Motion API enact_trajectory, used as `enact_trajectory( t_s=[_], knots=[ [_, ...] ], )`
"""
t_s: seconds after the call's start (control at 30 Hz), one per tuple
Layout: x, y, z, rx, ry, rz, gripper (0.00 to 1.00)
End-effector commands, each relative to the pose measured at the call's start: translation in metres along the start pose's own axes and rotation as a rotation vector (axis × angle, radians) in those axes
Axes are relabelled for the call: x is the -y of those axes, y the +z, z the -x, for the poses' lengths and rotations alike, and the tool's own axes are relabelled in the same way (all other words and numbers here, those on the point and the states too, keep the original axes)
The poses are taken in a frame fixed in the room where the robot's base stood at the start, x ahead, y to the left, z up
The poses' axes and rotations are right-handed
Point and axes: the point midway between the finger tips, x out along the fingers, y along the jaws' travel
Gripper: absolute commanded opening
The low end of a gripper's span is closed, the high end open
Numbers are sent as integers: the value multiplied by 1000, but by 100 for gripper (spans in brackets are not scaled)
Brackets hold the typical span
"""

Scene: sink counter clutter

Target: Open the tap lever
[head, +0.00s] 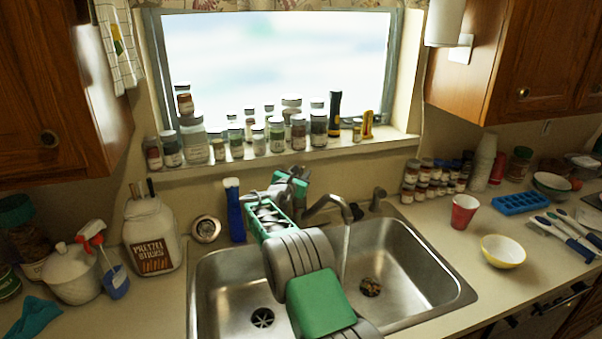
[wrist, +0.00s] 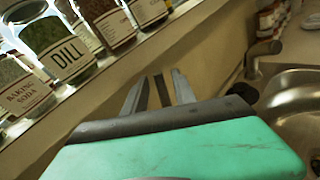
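The metal tap spout (head: 325,203) reaches over the double sink. A thin stream of water (head: 346,245) falls from its end into the right basin. My gripper (head: 292,179) is at the tap's base behind the sink and covers that area, so I cannot make out the lever in the head view. In the wrist view the two grey fingers of my gripper (wrist: 160,82) stand apart, with a dark strip between them that I cannot identify. No clear grasp shows, and whether they touch the lever cannot be told.
A windowsill (head: 290,150) full of jars runs just behind my gripper. A blue bottle (head: 235,210) stands close to its left. A short metal fixture (head: 378,198) stands right of the tap. The sink (head: 440,265) lies below my arm; a red cup (head: 464,212) is farther right.

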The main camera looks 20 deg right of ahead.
Motion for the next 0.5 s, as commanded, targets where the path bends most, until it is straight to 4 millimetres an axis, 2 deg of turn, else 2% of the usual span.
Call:
enact_trajectory(
  t_s=[0.3,0.37,0.5],
  knots=[
    [0,0,2,0,0,0,36],
    [0,-1,7,1,0,-1,36],
    [0,-2,30,0,2,0,36]
  ],
)
